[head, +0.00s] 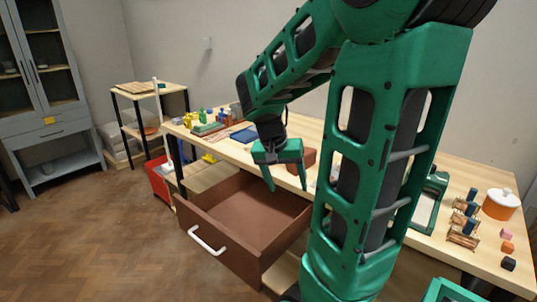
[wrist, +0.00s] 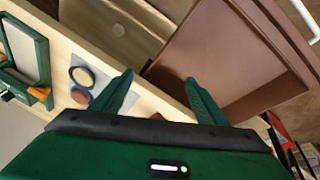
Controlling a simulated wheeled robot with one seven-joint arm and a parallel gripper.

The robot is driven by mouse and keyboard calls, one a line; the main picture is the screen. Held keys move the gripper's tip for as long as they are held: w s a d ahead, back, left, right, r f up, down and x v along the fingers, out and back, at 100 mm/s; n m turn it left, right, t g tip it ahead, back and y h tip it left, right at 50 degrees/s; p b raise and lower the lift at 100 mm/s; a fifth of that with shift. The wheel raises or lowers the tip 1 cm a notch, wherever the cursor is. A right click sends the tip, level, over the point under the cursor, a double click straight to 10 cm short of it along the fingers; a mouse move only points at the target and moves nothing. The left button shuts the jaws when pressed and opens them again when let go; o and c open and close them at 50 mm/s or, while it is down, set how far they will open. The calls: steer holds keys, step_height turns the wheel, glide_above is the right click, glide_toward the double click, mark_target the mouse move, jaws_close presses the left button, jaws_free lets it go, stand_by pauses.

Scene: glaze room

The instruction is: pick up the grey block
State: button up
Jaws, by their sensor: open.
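I cannot make out a block that is clearly grey in either view. A very dark small block (head: 508,264) lies at the right end of the workbench in the head view, beside an orange block (head: 507,247) and a pink block (head: 506,233). My gripper (head: 288,188) is open and empty, pointing down above the pulled-out drawer near the bench's front edge. In the wrist view my gripper (wrist: 160,78) has its fingers apart with nothing between them. My arm hides part of the bench.
The brown drawer (head: 222,206) stands open and looks empty; it also shows in the wrist view (wrist: 222,60). An orange pot (head: 500,206) with a white lid stands at the bench's right. A blue tray (head: 243,134) lies farther left. Wood floor (head: 110,225) is clear at left.

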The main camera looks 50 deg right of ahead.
steer(key=w+d+r+m+h, duration=0.1)
steer(key=w+d+m+h, duration=0.3)
steer(key=w, duration=0.8)
steer(key=w+d+m+h, duration=0.2)
steer(key=w+d+h, duration=0.4)
steer(key=w, duration=0.5)
steer(key=shift+t, duration=0.4)
steer(key=x, duration=0.5)
steer(key=shift+w+d, duration=0.1)
steer(key=shift+d, duration=0.2)
steer(key=shift+w+x, duration=0.2)
steer(key=shift+x, duration=1.1)
steer(key=shift+w+x, duration=0.15)
steer(key=shift+x, duration=1.1)
jaws_close()
